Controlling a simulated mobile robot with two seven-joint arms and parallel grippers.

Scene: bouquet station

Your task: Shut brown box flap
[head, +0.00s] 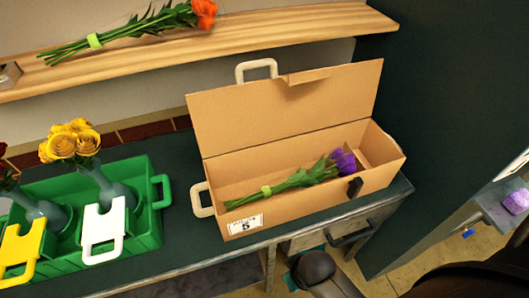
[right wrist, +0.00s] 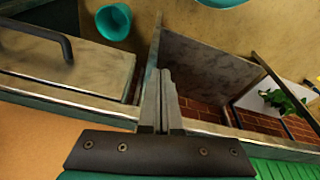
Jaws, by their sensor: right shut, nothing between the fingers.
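The brown box (head: 300,206) stands on the dark counter in the head view. Its large flap (head: 285,112) is raised, leaning up along the back edge, and the box is open at the top. A bouquet with purple flowers (head: 342,161) and a green-banded stem lies inside. In the right wrist view, my right gripper (right wrist: 165,78) is shut and empty, over the counter edge and the cabinet front. A tan surface at the lower left there may be the box (right wrist: 35,150). My right gripper is not clear in the head view. My left gripper is not in view.
A green crate (head: 150,232) with yellow flowers (head: 70,142) in vases stands left of the box. A wooden shelf (head: 250,38) with an orange bouquet (head: 200,12) is above. A drawer handle (head: 351,234) sticks out below the box. A dark wall rises at right.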

